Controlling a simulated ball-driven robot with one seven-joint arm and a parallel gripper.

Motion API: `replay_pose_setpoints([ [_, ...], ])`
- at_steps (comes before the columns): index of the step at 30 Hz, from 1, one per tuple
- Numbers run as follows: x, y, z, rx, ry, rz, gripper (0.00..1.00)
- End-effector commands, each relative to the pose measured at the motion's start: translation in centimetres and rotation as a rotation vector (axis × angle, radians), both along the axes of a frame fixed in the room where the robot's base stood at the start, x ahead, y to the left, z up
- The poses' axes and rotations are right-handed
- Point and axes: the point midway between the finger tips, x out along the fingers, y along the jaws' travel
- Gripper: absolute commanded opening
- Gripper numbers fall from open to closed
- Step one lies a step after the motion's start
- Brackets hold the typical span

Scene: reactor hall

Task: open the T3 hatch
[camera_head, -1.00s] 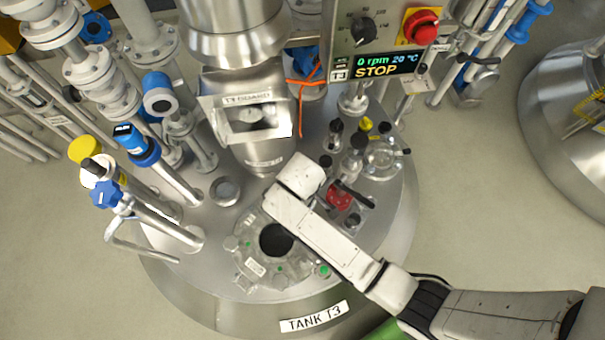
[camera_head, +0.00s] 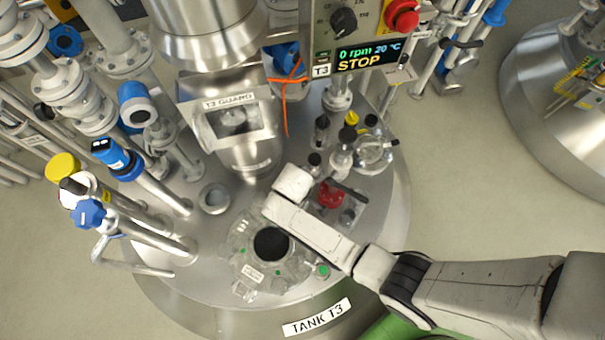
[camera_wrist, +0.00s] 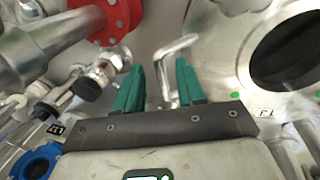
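The T3 hatch (camera_head: 250,265) is a pale round plate with green dots on top of tank T3 (camera_head: 375,250). It has a dark round centre (camera_head: 271,243); I cannot tell whether this is an opening or dark glass. The dark round also shows at the upper right of the wrist view (camera_wrist: 292,48). My gripper (camera_wrist: 158,88) has two green fingers standing apart. A bent metal rod handle (camera_wrist: 170,55) shows between and beyond them; contact is not clear. In the head view my arm's end is just above and right of the hatch, and the fingers are hidden.
A red fitting (camera_head: 330,195) stands right of my arm's end; a red flange (camera_wrist: 108,18) shows in the wrist view. The T3 guard (camera_head: 233,120) and the control box reading STOP (camera_head: 358,60) are behind. Blue-capped pipes (camera_head: 120,158) crowd the left. Open floor (camera_head: 470,190) lies right.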

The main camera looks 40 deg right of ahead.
Motion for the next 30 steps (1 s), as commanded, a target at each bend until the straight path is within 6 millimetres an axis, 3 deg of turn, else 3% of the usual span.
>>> replay_pose_setpoints([
  [8, 0.02, -0.05, -0.14, 0.000, 0.000, 0.000, 0.39],
  [21, 0.00, -0.12, -0.14, -0.001, 0.000, -0.001, 0.00],
  [30, -0.18, -0.18, -0.25, -0.002, 0.004, -0.002, 0.00],
])
